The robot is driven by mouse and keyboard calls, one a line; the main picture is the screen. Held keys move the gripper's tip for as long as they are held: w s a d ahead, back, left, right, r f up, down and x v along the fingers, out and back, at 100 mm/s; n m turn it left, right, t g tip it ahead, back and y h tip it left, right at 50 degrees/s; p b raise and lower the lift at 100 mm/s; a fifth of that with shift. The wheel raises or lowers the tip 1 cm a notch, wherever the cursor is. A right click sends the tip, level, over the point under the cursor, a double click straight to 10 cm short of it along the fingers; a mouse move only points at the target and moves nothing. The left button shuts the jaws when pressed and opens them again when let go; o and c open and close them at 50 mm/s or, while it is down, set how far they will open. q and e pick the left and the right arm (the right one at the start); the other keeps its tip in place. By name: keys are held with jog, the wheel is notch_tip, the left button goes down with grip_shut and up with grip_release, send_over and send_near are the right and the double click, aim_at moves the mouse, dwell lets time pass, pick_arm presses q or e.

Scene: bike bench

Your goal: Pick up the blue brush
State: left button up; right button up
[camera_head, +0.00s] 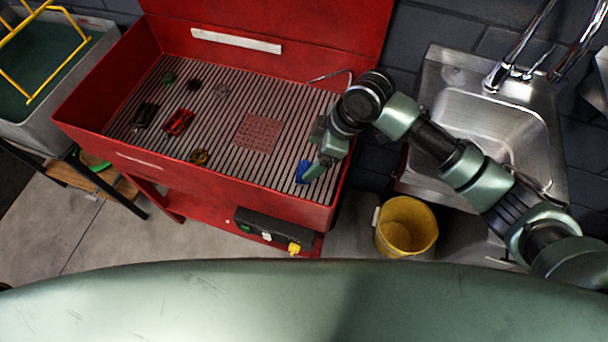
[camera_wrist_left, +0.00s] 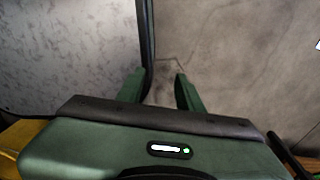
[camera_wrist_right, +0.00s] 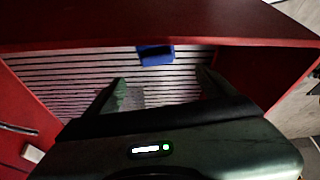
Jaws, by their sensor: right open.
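The blue brush (camera_head: 302,171) is on the slatted bed of the red wash bin (camera_head: 210,185), near its right front corner. In the right wrist view the blue brush (camera_wrist_right: 155,55) lies close to the red wall, beyond my fingertips. My right gripper (camera_head: 310,176) is open right by the brush in the head view, partly covering it. In the right wrist view its two fingers (camera_wrist_right: 160,85) are apart with nothing between them. My left gripper (camera_wrist_left: 160,75) is open and empty over bare floor; it does not show in the head view.
Several small parts, including a red one (camera_head: 179,122) and a dark one (camera_head: 145,115), lie in the bin's left half. A pink grid (camera_head: 258,133) lies mid-bed. A steel sink (camera_head: 490,130) and yellow bucket (camera_head: 406,228) are at right. The bin's walls border the brush's corner.

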aim_at(305, 168)
jog(key=x, duration=0.8)
jog(key=shift+w+d+f, duration=0.15)
jog(key=shift+d+f, duration=0.15)
jog(key=shift+f, duration=0.15)
jog(key=shift+c, duration=0.3)
jog(key=c, duration=1.4)
jog(key=shift+r, duration=0.1)
